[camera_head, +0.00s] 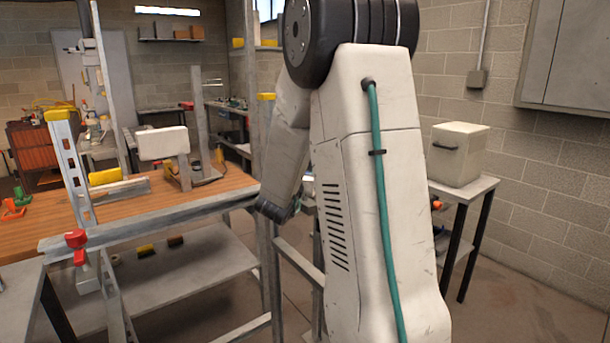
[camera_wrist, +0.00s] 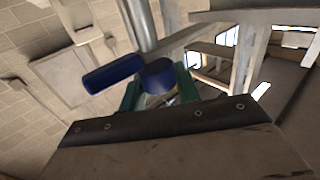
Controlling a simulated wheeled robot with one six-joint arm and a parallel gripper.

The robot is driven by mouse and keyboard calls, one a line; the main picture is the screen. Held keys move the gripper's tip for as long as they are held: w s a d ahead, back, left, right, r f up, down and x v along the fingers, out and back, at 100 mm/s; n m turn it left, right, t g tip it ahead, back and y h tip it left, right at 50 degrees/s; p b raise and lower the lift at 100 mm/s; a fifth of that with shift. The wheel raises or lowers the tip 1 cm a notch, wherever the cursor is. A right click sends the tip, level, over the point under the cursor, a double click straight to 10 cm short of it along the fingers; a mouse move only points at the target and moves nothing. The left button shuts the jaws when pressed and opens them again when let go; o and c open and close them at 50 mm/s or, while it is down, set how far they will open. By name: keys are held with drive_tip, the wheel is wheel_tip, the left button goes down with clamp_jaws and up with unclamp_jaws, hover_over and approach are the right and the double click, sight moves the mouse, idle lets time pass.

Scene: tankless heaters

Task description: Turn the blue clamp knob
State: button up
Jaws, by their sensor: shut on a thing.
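The blue clamp knob (camera_wrist: 158,74) shows in the middle of the wrist view, at the lower end of a grey metal post or rod. A longer dark blue bar (camera_wrist: 113,73) lies just left of it; I cannot tell how the two are joined. My gripper (camera_wrist: 158,88) has its two green fingers on either side of the knob and is shut on it. The fingers' contact faces are partly hidden. In the head view my arm blocks the gripper and the blue knob.
In the head view, a wooden-topped workbench (camera_head: 215,185) with a metal front rail stands at left. A red knob (camera_head: 76,239) is on an upright at its near corner. A white box (camera_head: 458,154) sits on a side table at right. Metal uprights stand close beside my arm.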

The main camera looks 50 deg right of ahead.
drive_tip(key=n+t+y, duration=0.2)
drive_tip(key=t, duration=0.1)
drive_tip(key=n+t+y, duration=0.2)
drive_tip(key=n+t, duration=0.1)
drive_tip(key=shift+s+d, duration=0.1)
drive_tip(key=shift+s, duration=0.05)
drive_tip(key=n+t+y, duration=0.2)
drive_tip(key=y, duration=0.1)
drive_tip(key=n+t+y, duration=0.2)
drive_tip(key=y, duration=0.1)
drive_tip(key=n+y, duration=0.3)
drive_tip(key=y, duration=0.1)
drive_tip(key=n+t+y, duration=0.1)
drive_tip(key=n+y, duration=0.1)
drive_tip(key=y, duration=0.2)
drive_tip(key=shift+n, duration=0.4)
drive_tip(key=shift+r+n+g+y, duration=0.1)
drive_tip(key=shift+n+g+y, duration=0.25)
drive_tip(key=shift+n+y, duration=0.9)
drive_tip(key=shift+n+g+y, duration=0.35)
drive_tip(key=shift+n+y, duration=0.3)
drive_tip(key=shift+y, duration=1.5)
drive_tip(key=o, duration=1)
drive_tip(key=shift+w, duration=0.2)
drive_tip(key=shift+c, duration=0.2)
